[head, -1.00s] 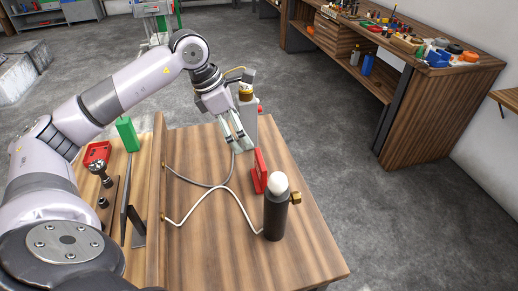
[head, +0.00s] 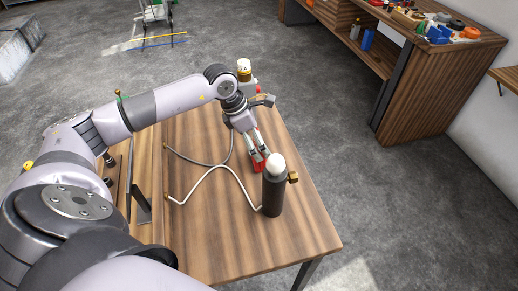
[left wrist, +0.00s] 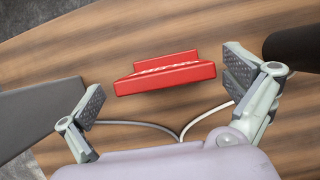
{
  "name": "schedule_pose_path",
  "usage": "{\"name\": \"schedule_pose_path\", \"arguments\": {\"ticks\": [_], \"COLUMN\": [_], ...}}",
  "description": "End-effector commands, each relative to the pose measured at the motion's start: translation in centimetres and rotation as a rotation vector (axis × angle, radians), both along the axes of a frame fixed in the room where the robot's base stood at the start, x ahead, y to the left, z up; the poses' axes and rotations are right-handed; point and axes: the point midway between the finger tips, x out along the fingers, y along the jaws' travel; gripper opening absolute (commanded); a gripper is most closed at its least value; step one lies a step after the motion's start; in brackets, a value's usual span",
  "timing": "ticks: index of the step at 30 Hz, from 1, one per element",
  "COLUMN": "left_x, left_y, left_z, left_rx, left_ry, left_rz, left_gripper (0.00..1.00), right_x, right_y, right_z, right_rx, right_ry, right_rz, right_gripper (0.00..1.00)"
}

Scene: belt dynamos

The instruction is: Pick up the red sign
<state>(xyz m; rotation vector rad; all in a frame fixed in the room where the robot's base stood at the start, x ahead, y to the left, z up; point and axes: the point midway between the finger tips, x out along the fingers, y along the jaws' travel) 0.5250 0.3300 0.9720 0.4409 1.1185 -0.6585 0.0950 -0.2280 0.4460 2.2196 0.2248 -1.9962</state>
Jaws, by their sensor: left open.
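The red sign (left wrist: 165,80) stands on the wooden table. In the left wrist view I look down on its flat base and raised panel. In the head view the red sign (head: 258,168) is mostly hidden behind my left gripper (head: 258,150) and the cylinder. My left gripper (left wrist: 163,90) is open, with one finger at each side of the sign in the wrist view. My right gripper is not in view.
A dark cylinder (head: 272,196) with a white rounded top and brass fitting stands close to the sign. A white hose (head: 208,175) and a grey hose cross the table (head: 235,245). The table's front is clear.

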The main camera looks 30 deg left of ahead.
Motion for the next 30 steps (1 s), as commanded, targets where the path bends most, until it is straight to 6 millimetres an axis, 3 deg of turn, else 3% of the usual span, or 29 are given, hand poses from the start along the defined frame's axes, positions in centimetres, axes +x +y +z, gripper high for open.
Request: {"name": "schedule_pose_path", "arguments": {"ticks": [4, 9, 17, 30], "left_x": [0.2, 0.9, 0.9, 0.9], "left_y": [-1.0, -1.4, -1.4, -1.4], "left_z": [-1.8, -3.7, -4.0, -4.0], "left_rx": [-0.003, -0.002, 0.000, 0.000], "left_ry": [0.006, 0.003, 0.001, 0.001], "left_rz": [0.000, 0.000, 0.000, 0.000], "left_gripper": [1.00, 1.00, 1.00, 0.71], "right_x": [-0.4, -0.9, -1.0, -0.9], "right_y": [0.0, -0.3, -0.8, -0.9], "right_z": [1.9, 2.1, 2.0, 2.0], "right_rx": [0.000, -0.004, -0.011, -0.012], "right_ry": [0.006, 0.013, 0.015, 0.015], "right_rz": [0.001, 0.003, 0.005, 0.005], "right_gripper": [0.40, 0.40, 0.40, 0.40]}}
